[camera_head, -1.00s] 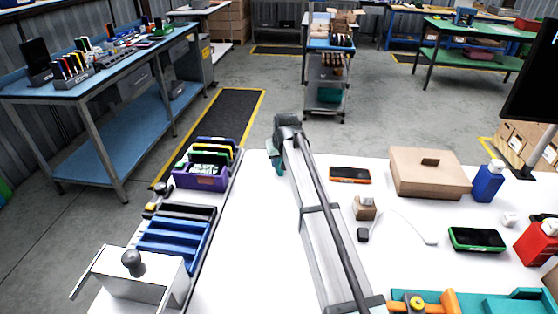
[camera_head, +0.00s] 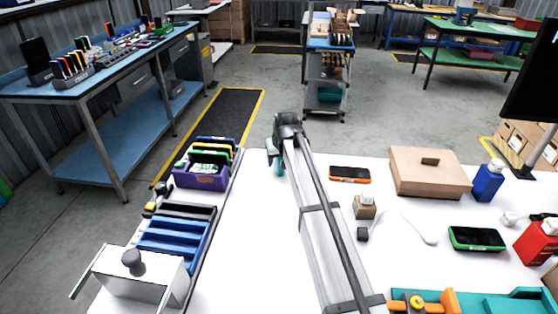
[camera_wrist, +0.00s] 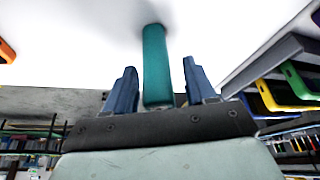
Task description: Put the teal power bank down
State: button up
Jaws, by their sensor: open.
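The teal power bank (camera_wrist: 155,62) shows in the wrist view between the two blue fingers of my gripper (camera_wrist: 159,65). Its far end meets the white table surface, so it appears to stand on end there. My gripper is open, with a visible gap between the power bank and each finger. In the head view my gripper (camera_head: 274,155) is at the far edge of the white table (camera_head: 255,225), and my arm hides much of this spot.
Left of my gripper, a purple rack (camera_head: 201,180) holds several coloured slabs, and a blue slotted rack (camera_head: 174,240) stands nearer. An orange-edged phone (camera_head: 350,175) and a cardboard box (camera_head: 428,172) lie to the right. The table between the racks and my arm is clear.

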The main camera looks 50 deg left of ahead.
jog(key=v, duration=1.2)
jog(key=shift+d+f, duration=0.1)
